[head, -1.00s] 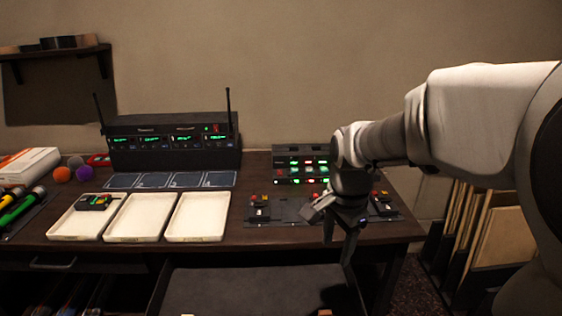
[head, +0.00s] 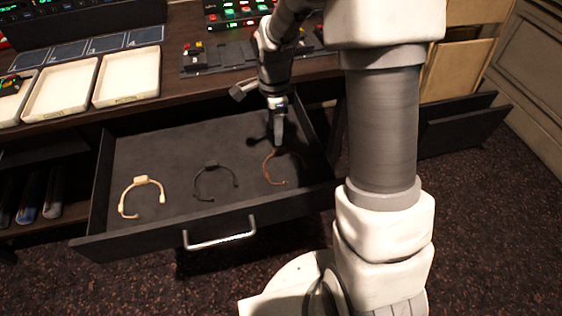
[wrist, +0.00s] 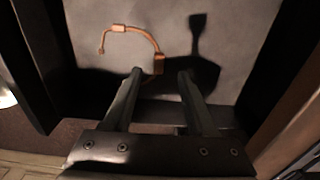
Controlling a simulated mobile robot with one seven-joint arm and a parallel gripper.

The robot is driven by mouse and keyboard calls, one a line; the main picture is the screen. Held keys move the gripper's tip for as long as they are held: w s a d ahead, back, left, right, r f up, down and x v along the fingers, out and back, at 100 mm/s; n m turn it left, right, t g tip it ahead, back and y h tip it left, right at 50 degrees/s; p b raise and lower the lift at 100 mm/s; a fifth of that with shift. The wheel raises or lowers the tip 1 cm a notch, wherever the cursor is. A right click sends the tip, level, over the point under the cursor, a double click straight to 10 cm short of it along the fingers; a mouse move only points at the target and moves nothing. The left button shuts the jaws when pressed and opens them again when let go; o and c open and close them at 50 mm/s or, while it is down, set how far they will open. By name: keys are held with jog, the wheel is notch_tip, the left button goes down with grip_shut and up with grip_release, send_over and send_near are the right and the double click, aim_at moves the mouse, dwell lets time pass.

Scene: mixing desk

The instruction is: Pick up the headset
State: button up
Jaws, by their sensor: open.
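Three thin headsets lie apart in the open drawer (head: 150,232): a beige one (head: 142,181) at left, a black one (head: 212,166) in the middle and a brown-orange one (head: 266,168) at right. My gripper (head: 278,143) points down over the right side of the drawer, at the brown-orange headset, and partly hides it. In the wrist view my gripper (wrist: 160,74) is open with nothing held between its fingers. The brown-orange headset (wrist: 145,34) lies ahead of the fingertips, its near end close to the left finger. I cannot tell the height gap.
The drawer's side walls and front with its handle (head: 220,237) surround the headsets. Above it, the desk holds white trays (head: 127,76) and a dark panel with small devices (head: 215,58). The drawer floor between headsets is clear.

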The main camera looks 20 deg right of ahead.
aim_at(275, 149)
notch_tip(275, 149, down, 7)
jog(key=b, duration=0.2)
jog(key=shift+b, duration=0.35)
jog(key=shift+r, duration=0.1)
grip_shut()
